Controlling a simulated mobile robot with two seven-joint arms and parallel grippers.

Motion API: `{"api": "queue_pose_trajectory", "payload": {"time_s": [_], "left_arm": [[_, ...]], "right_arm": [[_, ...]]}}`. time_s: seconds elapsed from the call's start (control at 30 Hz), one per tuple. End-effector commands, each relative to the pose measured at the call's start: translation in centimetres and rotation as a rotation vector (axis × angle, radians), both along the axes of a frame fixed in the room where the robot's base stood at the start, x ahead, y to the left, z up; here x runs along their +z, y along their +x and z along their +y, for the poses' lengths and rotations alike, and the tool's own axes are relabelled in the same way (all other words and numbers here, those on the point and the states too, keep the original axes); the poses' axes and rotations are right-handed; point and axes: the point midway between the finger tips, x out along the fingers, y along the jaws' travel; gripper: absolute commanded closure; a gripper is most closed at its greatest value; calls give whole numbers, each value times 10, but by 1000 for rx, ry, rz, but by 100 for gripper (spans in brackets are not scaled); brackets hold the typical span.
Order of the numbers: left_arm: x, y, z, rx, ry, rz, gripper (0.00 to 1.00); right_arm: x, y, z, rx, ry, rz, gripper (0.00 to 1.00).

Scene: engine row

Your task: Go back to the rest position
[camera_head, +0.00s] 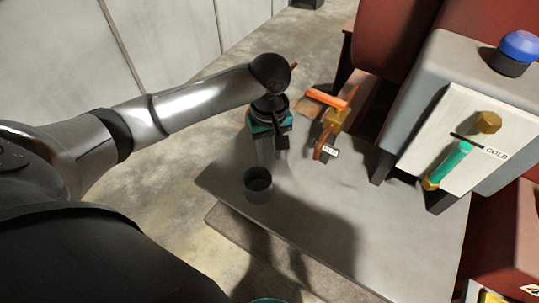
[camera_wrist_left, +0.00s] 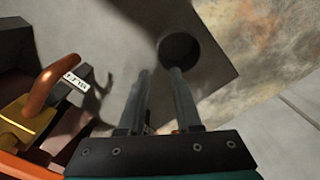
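My left gripper (camera_head: 272,165) has a teal body and grey fingers. It points down above the left part of a grey plate (camera_head: 410,235). In the left wrist view its two fingers (camera_wrist_left: 160,72) stand apart with a gap and nothing held between them. The fingertips are close to a dark round cup or opening (camera_head: 257,180), which also shows just beyond them in the left wrist view (camera_wrist_left: 178,48). I cannot tell whether they touch it. My right gripper is not recognisable in either view.
An orange-handled brass valve with a small tag (camera_head: 330,151) is close right of my left gripper. Farther right stands a grey box with a pale panel (camera_head: 470,130), a green handle (camera_head: 450,163) and a blue knob (camera_head: 519,45). Open concrete floor (camera_head: 215,215) lies left of the plate.

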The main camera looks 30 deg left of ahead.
Motion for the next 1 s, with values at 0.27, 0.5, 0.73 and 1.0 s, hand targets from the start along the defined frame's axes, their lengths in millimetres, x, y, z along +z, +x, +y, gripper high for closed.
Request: {"api": "queue_pose_trajectory", "payload": {"time_s": [0.27, 0.5, 0.73, 1.0], "left_arm": [[0, 0, 0, 0, 0, 0, 67], [-2, -1, -2, -12, -4, 0, 67], [-21, -25, -43, -254, -74, -56, 67], [-36, -67, -91, -615, -145, -219, 67]], "right_arm": [[0, 0, 0, 1, 0, 0, 50], [0, 0, 0, 1, 0, 0, 50], [0, 0, 0, 2, 1, 0, 50], [0, 0, 0, 2, 1, 0, 50]]}}
